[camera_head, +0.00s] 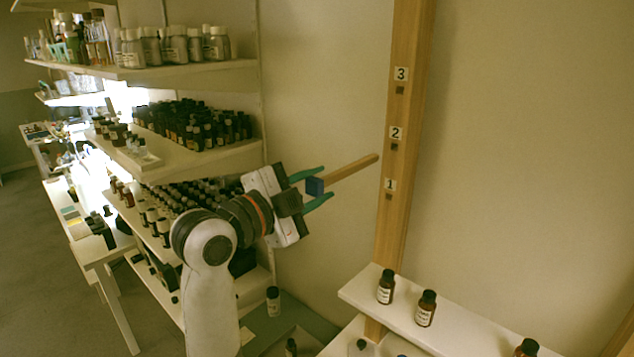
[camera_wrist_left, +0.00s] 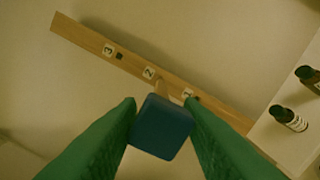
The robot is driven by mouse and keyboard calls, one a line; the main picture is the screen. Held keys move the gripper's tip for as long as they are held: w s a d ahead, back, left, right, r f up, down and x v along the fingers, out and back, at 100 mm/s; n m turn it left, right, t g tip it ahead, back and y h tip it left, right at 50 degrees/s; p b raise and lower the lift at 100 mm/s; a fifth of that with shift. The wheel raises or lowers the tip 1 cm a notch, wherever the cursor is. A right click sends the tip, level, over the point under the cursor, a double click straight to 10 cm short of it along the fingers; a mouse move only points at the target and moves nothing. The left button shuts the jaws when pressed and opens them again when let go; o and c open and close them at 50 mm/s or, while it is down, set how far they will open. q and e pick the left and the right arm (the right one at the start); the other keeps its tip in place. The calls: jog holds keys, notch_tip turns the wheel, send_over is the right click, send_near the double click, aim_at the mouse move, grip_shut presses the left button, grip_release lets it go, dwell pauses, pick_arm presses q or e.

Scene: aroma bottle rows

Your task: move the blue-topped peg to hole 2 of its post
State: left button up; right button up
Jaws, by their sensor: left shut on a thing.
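The wooden peg (camera_head: 350,168) with its blue top (camera_head: 315,186) is held in my left gripper (camera_head: 318,187). The green fingers are shut on the blue top, and the peg's shaft points right and slightly up, toward the post (camera_head: 402,130). The post is upright wood with numbered square holes: hole 1 (camera_head: 388,197), hole 2 (camera_head: 394,147) and hole 3 (camera_head: 400,90). The peg's tip shows near the post, a little below hole 2. In the left wrist view the blue top (camera_wrist_left: 161,127) hides most of the shaft. My right gripper is not in view.
A white shelf (camera_head: 450,335) with brown bottles (camera_head: 426,308) stands below and right of the post. Shelves crowded with bottles (camera_head: 195,125) fill the left, close behind my left arm. The wall right of the post is bare.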

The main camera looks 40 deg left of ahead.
aim_at(336, 172)
pick_arm(q)
jog(key=shift+s, duration=0.2)
jog(key=shift+w, duration=0.8)
jog(key=shift+w+d, duration=0.2)
jog(key=shift+w, duration=1.95)
